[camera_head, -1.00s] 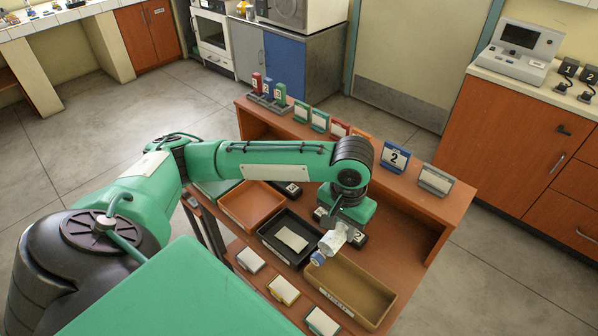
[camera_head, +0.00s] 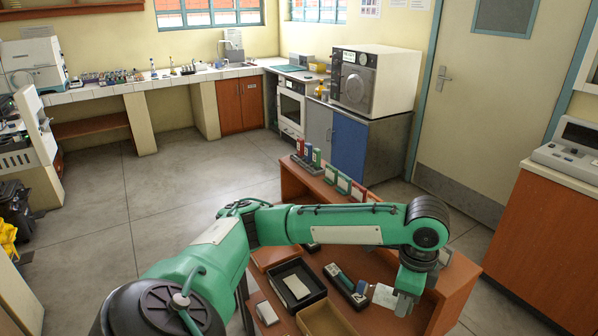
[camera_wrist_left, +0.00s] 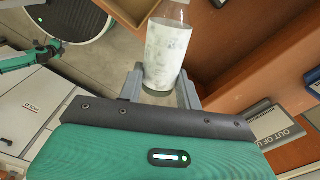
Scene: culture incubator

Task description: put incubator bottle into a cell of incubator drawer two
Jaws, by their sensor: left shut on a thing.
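My left gripper (camera_head: 404,303) is over the brown desk, to the right of the trays. It is shut on the incubator bottle (camera_head: 384,296), a white bottle whose blue cap points left in the head view. In the left wrist view the bottle (camera_wrist_left: 168,45) is between the two grey fingers of my gripper (camera_wrist_left: 161,88); its pale, speckled body shows and its top is cut off by the upper edge. A small green arm part shows at the left of that view, too small to read its jaws. I cannot make out incubator drawer two.
The desk (camera_head: 448,300) holds a black tray (camera_head: 316,279) and a brown tray (camera_head: 325,321). Colored holders (camera_head: 343,184) line its back edge. Open floor (camera_head: 170,200) lies to the left.

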